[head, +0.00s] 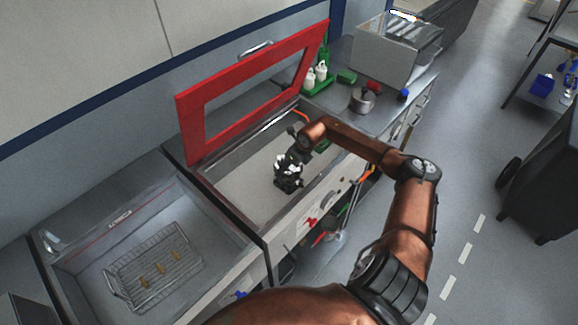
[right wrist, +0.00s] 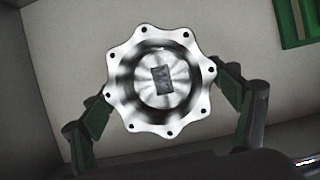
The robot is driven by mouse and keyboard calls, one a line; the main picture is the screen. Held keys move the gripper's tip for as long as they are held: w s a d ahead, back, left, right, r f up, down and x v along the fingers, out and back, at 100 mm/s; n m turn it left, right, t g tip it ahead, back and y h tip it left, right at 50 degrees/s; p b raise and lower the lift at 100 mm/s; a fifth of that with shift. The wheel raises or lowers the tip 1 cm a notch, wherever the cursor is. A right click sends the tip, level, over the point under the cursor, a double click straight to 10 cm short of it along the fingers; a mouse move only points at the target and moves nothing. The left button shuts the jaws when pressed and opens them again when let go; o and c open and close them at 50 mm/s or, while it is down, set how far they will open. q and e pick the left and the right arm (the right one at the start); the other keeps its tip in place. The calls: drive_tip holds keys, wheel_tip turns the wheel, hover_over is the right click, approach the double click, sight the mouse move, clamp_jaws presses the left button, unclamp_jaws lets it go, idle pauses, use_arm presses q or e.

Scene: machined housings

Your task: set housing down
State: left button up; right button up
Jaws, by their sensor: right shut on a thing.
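The housing (right wrist: 122,78) is a shiny metal round part with a scalloped flange, small holes around the rim and a dark rectangular patch in its middle. My right gripper (right wrist: 162,88) is shut on it, one finger at each side of the flange. In the head view my right gripper (head: 288,176) points down inside the basin (head: 240,196) under the raised red-framed lid (head: 190,125). The housing is hard to make out there among the dark fingers. I cannot tell whether it touches the basin floor. My left gripper is not in view.
A second basin at lower left holds a wire basket (head: 135,262) with brass-coloured parts. White bottles (head: 315,74) in a green tray, a metal pot (head: 361,100) and a steel box (head: 392,52) stand on the counter behind. The basin floor left of my gripper is clear.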

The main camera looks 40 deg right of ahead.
drive_tip(key=shift+w+r, duration=0.1)
drive_tip(key=shift+r, duration=0.05)
drive_tip(key=o, duration=1.6)
drive_tip(key=shift+f, duration=0.2)
drive_tip(key=o, duration=0.5)
drive_tip(key=v, duration=1.2)
drive_tip(key=shift+a+r, duration=0.1)
drive_tip(key=shift+r, duration=0.05)
